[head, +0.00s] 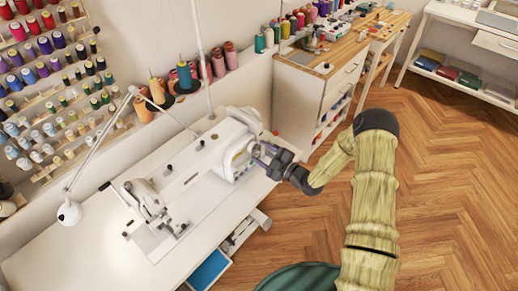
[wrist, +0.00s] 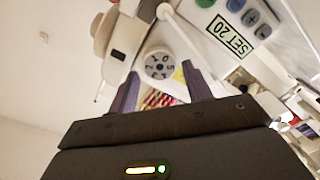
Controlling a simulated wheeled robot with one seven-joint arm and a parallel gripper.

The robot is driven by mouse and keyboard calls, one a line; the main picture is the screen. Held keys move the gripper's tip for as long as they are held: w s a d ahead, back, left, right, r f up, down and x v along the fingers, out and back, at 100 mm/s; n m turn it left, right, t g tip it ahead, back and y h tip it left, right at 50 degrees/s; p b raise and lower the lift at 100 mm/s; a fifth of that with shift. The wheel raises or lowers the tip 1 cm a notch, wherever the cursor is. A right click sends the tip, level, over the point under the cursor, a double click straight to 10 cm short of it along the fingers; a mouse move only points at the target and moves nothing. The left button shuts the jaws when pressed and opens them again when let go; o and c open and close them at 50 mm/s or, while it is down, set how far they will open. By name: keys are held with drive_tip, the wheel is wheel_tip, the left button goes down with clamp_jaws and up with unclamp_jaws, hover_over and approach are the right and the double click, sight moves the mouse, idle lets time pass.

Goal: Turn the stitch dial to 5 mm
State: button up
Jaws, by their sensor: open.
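The white sewing machine (head: 205,158) stands on the white table, and its right end faces my gripper (head: 264,152). In the wrist view, the stitch dial (wrist: 158,65) is a round pale face with dark holes and numbers, among them 0, 5 and 2. The dial lies between and just beyond the two fingertips of my open gripper, which holds nothing. I cannot tell whether the fingers touch it. In the head view my gripper hides the dial.
A white lamp (head: 70,212) and bare white table (head: 60,255) are at the left. Thread spools (head: 50,90) fill the wall rack. A white rod (wrist: 185,35) crosses near the dial in the wrist view. A wooden-topped cabinet (head: 318,85) stands behind; the floor at right is clear.

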drive_tip(key=shift+x, duration=0.95)
drive_tip(key=c, duration=0.7)
